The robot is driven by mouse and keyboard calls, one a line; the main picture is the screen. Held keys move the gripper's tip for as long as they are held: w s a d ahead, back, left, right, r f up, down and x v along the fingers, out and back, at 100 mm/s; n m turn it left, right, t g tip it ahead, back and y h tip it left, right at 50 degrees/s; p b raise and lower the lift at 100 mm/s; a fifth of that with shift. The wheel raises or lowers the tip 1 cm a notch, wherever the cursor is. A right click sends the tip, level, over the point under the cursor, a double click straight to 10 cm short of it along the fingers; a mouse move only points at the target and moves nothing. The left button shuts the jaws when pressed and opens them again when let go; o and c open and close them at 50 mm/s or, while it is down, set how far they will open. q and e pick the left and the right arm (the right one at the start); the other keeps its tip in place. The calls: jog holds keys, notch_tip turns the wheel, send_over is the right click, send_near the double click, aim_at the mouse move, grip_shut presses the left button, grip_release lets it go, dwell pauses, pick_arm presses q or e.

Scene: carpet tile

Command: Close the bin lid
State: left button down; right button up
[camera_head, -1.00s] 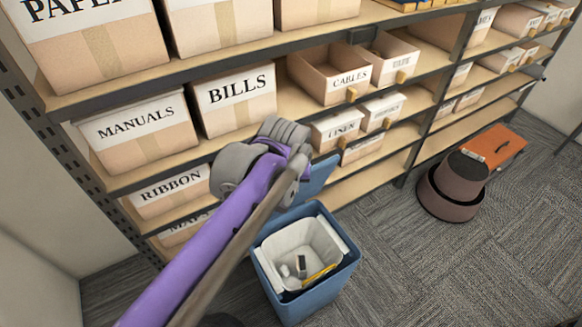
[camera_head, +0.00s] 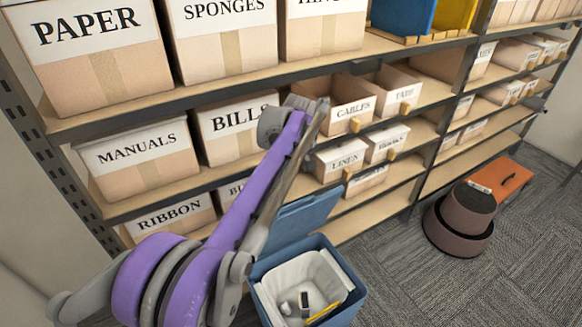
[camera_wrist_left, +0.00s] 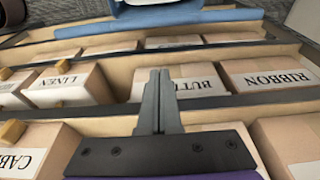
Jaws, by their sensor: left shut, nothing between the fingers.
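The blue bin (camera_head: 356,302) stands on the carpet in front of the shelf, with a pale liner (camera_head: 285,273) and a few small items inside. Its blue lid (camera_head: 303,217) is open, tilted up and back towards the shelf; my arm covers its left part. In the left wrist view the lid (camera_wrist_left: 95,28) is a blue band near the top, ahead of the fingers. My left gripper (camera_wrist_left: 159,72) is shut and empty, in front of the shelf boxes and apart from the lid. In the head view my arm hides its fingers. My right gripper is not in view.
The shelf (camera_head: 355,213) behind the bin holds labelled boxes, such as BILLS (camera_head: 225,125) and LINEN (camera_head: 338,160). A brown round container (camera_head: 460,218) and an orange case (camera_head: 505,180) stand on the floor at right.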

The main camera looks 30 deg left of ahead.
aim_at(294, 209)
pick_arm(q)
jog(key=f, duration=0.1)
jog(key=d+f, duration=0.1)
jog(key=f, duration=0.2)
jog(key=shift+s+d+f, duration=0.25)
jog(key=shift+s+f, duration=0.05)
jog(key=shift+s, duration=0.1)
jog(key=shift+s+d+f, duration=0.25)
jog(key=shift+s+d, duration=0.05)
jog(key=shift+d, duration=0.2)
